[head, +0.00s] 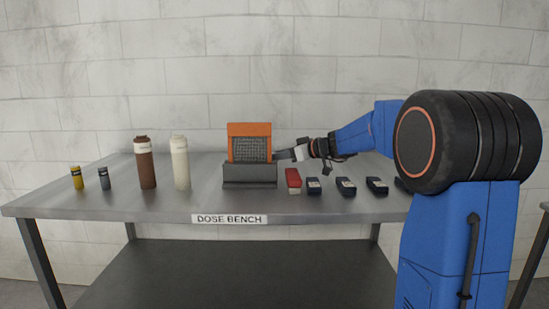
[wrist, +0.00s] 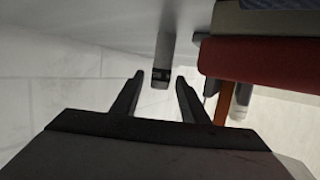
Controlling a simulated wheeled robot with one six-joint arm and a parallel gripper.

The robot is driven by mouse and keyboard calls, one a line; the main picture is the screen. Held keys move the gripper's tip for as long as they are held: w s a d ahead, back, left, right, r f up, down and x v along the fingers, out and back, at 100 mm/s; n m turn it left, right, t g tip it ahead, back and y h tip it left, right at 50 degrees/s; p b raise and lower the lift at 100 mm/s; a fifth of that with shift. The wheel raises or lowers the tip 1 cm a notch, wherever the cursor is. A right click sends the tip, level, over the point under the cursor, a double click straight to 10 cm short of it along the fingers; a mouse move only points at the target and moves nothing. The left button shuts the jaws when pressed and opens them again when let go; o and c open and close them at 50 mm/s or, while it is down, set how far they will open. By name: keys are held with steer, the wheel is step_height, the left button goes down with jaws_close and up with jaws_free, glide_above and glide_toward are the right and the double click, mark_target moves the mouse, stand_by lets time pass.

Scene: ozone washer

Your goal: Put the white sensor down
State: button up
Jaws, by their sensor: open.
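My gripper (head: 284,154) reaches in from the right, low over the bench, beside the orange unit's right side. In the wrist view my gripper (wrist: 159,77) is open, its two dark fingers apart with nothing held between them.
A red block (head: 293,181) and several dark blocks (head: 346,187) line the right. Brown (head: 145,165) and white (head: 180,165) bottles stand left. The bench front (head: 150,207) is clear.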

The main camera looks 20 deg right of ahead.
steer(key=v, duration=1)
steer(key=shift+s+d+r, duration=0.15)
steer(key=shift+s, duration=0.05)
